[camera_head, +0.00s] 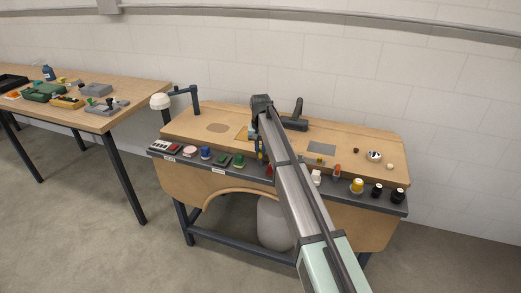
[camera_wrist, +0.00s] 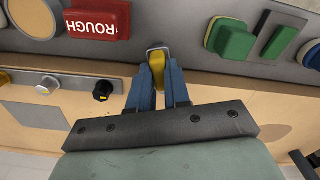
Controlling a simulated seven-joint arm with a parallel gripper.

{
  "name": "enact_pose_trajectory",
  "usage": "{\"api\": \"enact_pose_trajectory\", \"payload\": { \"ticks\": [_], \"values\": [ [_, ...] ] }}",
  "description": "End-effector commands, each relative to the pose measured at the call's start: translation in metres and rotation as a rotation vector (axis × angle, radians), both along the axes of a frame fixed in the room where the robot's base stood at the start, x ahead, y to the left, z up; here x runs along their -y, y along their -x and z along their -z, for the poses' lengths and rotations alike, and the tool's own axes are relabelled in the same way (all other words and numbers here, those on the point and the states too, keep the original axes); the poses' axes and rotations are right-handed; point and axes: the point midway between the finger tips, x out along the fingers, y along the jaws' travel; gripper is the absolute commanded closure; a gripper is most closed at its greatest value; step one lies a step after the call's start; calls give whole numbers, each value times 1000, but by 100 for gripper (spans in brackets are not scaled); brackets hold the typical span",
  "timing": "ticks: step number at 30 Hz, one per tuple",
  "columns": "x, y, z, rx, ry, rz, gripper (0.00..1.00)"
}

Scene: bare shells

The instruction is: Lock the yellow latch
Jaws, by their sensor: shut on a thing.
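The yellow latch (camera_wrist: 157,60) shows in the wrist view as a small yellow lever with a thin metal loop around its far end, at the edge of the grey control strip. My gripper (camera_wrist: 158,80) has its two blue fingers on either side of the yellow lever, shut on it. In the head view my gripper (camera_head: 260,150) is at the back edge of the grey strip, left of the bench's middle. There my arm and fingers hide most of the latch. Whether the loop is hooked or free, I cannot tell.
A red block marked ROUGH (camera_wrist: 97,20) and a green button (camera_wrist: 231,40) flank the latch closely. The grey strip (camera_head: 305,182) carries several knobs and switches. A second table (camera_head: 75,105) stands left.

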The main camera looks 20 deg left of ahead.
Motion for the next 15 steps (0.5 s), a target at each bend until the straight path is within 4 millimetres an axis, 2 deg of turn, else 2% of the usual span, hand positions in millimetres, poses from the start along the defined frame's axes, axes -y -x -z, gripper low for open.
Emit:
{"api": "enact_pose_trajectory", "payload": {
  "ticks": [6,15],
  "values": [
    [0,0,0,0,0,159,100],
    [0,0,0,0,0,290,100]
  ]
}}
